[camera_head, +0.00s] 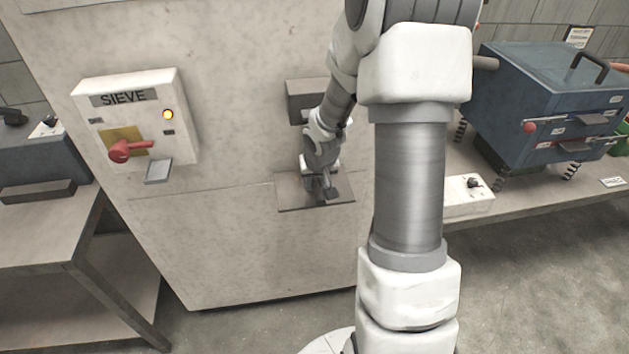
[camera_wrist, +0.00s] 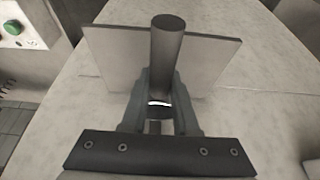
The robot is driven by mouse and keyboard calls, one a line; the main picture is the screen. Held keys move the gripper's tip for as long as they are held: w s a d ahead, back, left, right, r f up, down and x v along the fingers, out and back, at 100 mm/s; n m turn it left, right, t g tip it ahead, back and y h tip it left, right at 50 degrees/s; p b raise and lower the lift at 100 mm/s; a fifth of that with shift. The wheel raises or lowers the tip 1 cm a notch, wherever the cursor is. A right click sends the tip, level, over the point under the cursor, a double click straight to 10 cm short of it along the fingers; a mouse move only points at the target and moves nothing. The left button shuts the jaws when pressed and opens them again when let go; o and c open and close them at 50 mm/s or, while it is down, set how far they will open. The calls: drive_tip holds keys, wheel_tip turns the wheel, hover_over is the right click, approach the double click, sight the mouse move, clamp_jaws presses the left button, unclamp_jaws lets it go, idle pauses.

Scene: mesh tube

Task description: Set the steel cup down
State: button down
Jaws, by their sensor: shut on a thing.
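A bright glint shows low between the fingers. A flat grey plate (camera_wrist: 108,62) lies beyond it; I cannot tell whether the cup touches it. In the head view my gripper (camera_head: 321,187) is low over the shelf plate (camera_head: 290,198) on the pale cabinet, and the cup is too small and hidden to make out.
A dark block (camera_head: 303,93) juts from the cabinet (camera_head: 235,150) above my gripper. The SIEVE panel (camera_head: 140,118) with a red lever (camera_head: 125,150) is to the left. A blue machine (camera_head: 545,105) stands on the right bench. My arm hides part of the cabinet.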

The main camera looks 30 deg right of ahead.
drive_tip(key=shift+f, duration=0.15)
drive_tip(key=c, duration=0.7)
unclamp_jaws()
drive_tip(key=shift+r, duration=0.25)
drive_tip(key=p+v, duration=0.4)
drive_tip(key=v, duration=0.8)
drive_tip(key=shift+a, duration=0.1)
drive_tip(key=shift+a+f, duration=0.1)
drive_tip(key=shift+f, duration=0.05)
